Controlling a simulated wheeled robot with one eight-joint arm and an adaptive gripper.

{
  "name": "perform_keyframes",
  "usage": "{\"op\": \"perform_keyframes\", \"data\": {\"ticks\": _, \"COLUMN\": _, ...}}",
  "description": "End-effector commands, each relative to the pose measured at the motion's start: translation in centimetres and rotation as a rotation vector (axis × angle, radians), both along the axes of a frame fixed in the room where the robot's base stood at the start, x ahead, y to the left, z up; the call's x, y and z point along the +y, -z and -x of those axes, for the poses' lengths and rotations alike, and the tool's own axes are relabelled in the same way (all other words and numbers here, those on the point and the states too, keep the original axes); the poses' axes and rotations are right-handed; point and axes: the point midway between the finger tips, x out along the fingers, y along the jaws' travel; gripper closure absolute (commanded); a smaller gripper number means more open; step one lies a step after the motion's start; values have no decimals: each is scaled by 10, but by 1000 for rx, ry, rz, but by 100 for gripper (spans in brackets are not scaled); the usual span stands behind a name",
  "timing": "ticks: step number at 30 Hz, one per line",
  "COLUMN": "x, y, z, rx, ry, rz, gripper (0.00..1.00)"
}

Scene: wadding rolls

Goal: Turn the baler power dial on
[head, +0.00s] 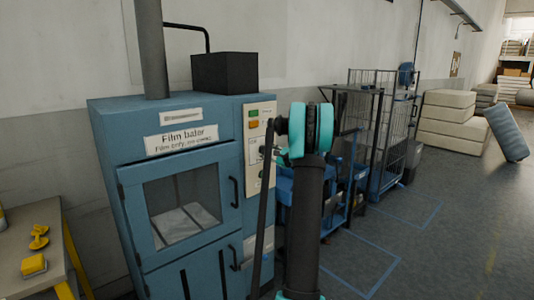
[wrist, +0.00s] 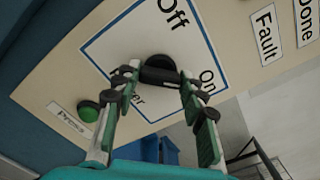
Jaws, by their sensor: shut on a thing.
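The blue baler (head: 180,185), labelled "Film baler", stands left of centre in the head view, with a cream control panel (head: 257,130) on its front right. In the wrist view the black power dial (wrist: 160,66) sits inside a blue-outlined square with "Off" above it and "On" to its right. The "Power" label is partly hidden by a finger. My gripper (wrist: 160,80) is shut on the dial, one finger at each side of its grip bar. Which mark the dial points to is hard to tell. In the head view my arm hides the dial.
A green button (wrist: 88,111) with a "Press" label lies left of the dial. "Fault" and "Done" labels are at upper right in the wrist view. A wire cage trolley (head: 385,130) and blue bins stand right of the baler. Open floor (head: 450,220) lies further right.

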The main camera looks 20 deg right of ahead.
Motion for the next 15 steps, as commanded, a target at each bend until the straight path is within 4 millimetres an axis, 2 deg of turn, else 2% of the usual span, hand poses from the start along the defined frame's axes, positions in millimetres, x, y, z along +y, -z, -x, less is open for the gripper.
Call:
{"op": "perform_keyframes", "data": {"ticks": 14, "x": -1, "y": 1, "z": 1, "rx": 7, "ry": 1, "rz": -12, "gripper": 88}}
{"op": "perform_keyframes", "data": {"ticks": 15, "x": -1, "y": 1, "z": 1, "rx": 7, "ry": 1, "rz": -12, "gripper": 58}}
